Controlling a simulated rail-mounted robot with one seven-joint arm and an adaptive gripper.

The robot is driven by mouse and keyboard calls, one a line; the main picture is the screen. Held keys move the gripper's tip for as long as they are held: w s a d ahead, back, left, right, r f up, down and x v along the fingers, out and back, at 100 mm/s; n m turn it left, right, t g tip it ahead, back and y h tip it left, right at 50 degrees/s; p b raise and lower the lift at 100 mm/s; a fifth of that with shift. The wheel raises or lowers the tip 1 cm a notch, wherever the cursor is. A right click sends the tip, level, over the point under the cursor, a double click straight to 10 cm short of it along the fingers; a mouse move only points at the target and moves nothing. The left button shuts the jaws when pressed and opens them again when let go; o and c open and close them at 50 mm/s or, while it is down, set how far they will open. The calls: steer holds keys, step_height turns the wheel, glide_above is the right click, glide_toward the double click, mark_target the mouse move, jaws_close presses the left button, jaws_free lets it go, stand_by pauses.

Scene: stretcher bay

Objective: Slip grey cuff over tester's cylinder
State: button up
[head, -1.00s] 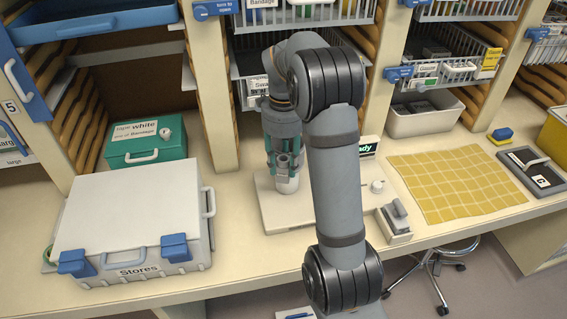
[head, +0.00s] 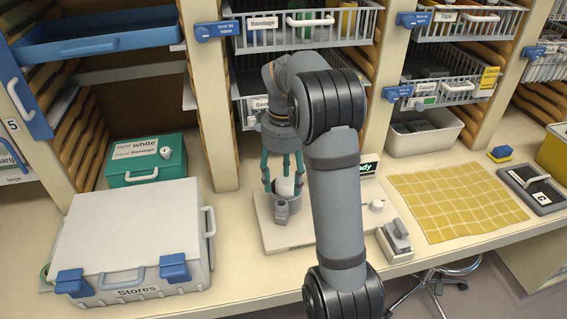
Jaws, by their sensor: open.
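The tester (head: 267,236) is a pale flat base on the counter with a small lit display (head: 369,169) at its back right. Its white upright cylinder (head: 286,187) stands at the left part of the base. The grey cuff (head: 290,209) sits low, apparently around the cylinder, with the white top showing above it. My gripper (head: 282,186) is directly above, its teal fingers spread open on both sides of the cylinder and apart from each other. Whether a fingertip still touches the cuff I cannot tell. My arm hides part of the base.
A white Stores case (head: 135,235) and a green box (head: 146,161) stand at left. A yellow gridded mat (head: 458,200) and a dark tray (head: 532,190) lie at right. A grey block-like device (head: 396,241) is near the front edge. Wire baskets (head: 300,25) hang behind my arm.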

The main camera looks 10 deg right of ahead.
step_height(320, 180, up, 11)
stand_by(0.3)
steer(key=shift+f, duration=0.25)
step_height(320, 180, down, 13)
steer(key=shift+f+b, duration=0.1)
steer(key=shift+b, duration=0.45)
